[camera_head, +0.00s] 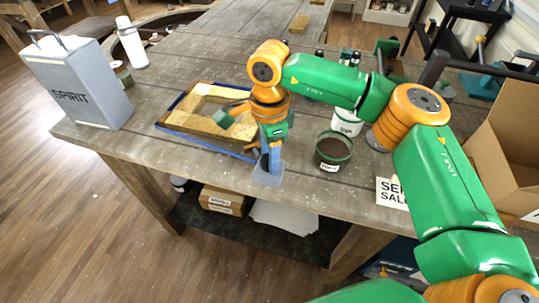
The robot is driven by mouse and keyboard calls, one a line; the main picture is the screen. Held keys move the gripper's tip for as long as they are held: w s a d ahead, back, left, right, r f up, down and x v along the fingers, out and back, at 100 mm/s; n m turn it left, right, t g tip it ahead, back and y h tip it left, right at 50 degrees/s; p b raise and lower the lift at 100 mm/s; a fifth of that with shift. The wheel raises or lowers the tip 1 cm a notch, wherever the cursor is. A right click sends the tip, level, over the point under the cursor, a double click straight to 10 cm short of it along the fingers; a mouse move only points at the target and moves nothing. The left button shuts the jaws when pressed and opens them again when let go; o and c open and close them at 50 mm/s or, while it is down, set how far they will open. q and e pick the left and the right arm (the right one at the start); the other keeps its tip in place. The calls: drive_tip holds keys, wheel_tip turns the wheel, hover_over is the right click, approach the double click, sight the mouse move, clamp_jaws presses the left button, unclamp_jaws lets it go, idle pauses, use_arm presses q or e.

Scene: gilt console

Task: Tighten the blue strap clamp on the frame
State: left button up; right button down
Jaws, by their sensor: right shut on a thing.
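A gilt frame (176,119) lies flat on the workbench, left of the middle. A blue strap (171,107) runs around its outer edge, and its near side reaches toward my right gripper. My right gripper (271,151) points down at the frame's near right corner. It is shut on the blue strap clamp, at a blue upright part above a grey-blue block (267,178) near the bench's front edge. The wrist partly hides the frame's right side, and the fingertips are hard to make out. My left gripper is not in view.
A dark green piece with a dark handle (223,118) lies over the frame. A dark-filled green pot (333,152) and a white tub (347,123) stand right of the gripper. A grey SPIRIT can (75,85) and white bottle (132,43) stand left. A cardboard box (502,145) is at right.

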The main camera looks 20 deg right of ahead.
drive_tip(key=m+b, duration=0.1)
drive_tip(key=m, duration=0.2)
drive_tip(key=shift+f+m, duration=0.1)
drive_tip(key=shift+m, duration=0.2)
drive_tip(key=m+b, duration=0.1)
drive_tip(key=m, duration=0.2)
drive_tip(key=shift+m+b, duration=0.3)
drive_tip(key=m+b, duration=0.1)
drive_tip(key=m, duration=0.2)
drive_tip(key=shift+m, duration=0.3)
drive_tip(key=shift+m+b, duration=0.3)
drive_tip(key=shift+m, duration=1.2)
drive_tip(key=shift+c, duration=1.5)
unclamp_jaws()
